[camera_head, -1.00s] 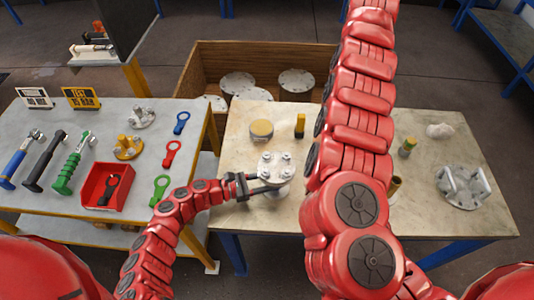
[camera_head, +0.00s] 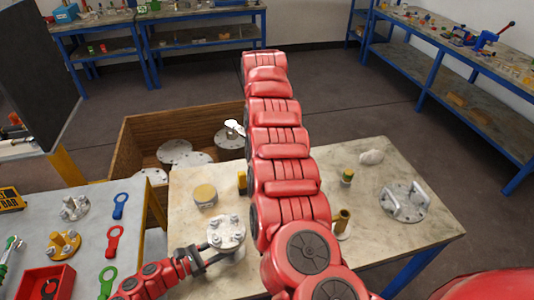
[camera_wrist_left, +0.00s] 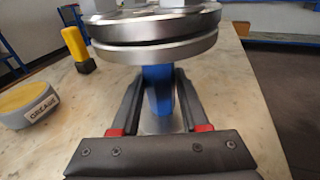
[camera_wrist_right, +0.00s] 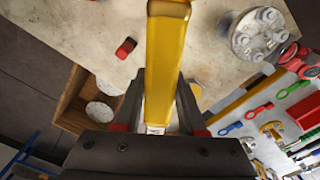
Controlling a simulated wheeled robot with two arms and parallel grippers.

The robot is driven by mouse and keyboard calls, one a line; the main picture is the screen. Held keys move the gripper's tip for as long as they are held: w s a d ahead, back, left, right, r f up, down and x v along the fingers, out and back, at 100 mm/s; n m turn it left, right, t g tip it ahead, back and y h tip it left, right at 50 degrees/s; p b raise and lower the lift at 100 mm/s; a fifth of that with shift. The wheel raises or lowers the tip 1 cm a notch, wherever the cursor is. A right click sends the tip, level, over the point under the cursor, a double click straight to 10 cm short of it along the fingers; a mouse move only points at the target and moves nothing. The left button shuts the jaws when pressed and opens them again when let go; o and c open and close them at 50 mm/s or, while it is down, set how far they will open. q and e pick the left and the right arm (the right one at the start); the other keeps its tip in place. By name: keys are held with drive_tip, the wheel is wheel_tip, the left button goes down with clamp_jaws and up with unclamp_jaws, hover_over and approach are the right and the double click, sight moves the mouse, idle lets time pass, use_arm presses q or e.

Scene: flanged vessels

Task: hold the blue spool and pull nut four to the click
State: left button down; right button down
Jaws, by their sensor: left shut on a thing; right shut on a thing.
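The vessel's round steel flange (camera_head: 226,232) stands on the pale table, with several nuts on its top; I cannot read any numbers. My left gripper (camera_head: 196,258) comes in from the left below the flange. In the left wrist view the blue spool (camera_wrist_left: 158,88) stands between its fingers (camera_wrist_left: 158,105) under the paired flange discs (camera_wrist_left: 155,35), and the jaws are shut on it. In the right wrist view my right gripper (camera_wrist_right: 160,105) is shut on a yellow tool handle (camera_wrist_right: 165,55), high over the table. In the head view my right arm hides that gripper.
A brass cylinder (camera_head: 342,222) and a flange with handles (camera_head: 404,201) are to the right. A wooden crate (camera_head: 130,135) holds blank discs. The left table (camera_head: 85,235) carries coloured wrenches.

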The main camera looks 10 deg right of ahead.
drive_tip(key=a+f+n, duration=0.4)
drive_tip(key=a+n, duration=0.2)
drive_tip(key=n, duration=0.6)
drive_tip(key=a+f+n, duration=0.4)
drive_tip(key=a+n, duration=0.2)
drive_tip(key=n, duration=0.6)
drive_tip(key=shift+f+n, duration=0.15)
drive_tip(key=shift+n, duration=0.25)
drive_tip(key=shift+d+f, duration=0.1)
drive_tip(key=shift+f, duration=0.1)
drive_tip(key=shift+f, duration=1.05)
